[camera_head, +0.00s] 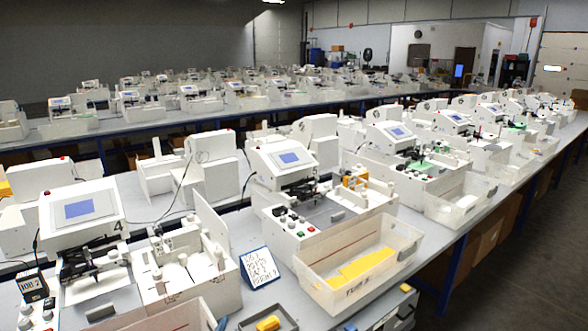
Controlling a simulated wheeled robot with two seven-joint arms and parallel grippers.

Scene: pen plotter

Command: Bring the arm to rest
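Neither of my arms shows in the head camera view, and no gripper is in sight. The nearest white plotter-like machine (79,210) with a blue screen stands at the left front, marked 4. A second such machine (287,157) stands at the centre with its screen lit. A clear plastic bin (318,258) sits in front of it with yellow pieces (366,263) inside. A handwritten card (260,268) stands between the two machines.
A small grey tray (287,327) with a yellow item (268,323) lies at the front edge. Long grey tables carry rows of similar machines into the distance. Cardboard boxes (487,252) are under the right table edge. The dark floor (530,285) at the right is clear.

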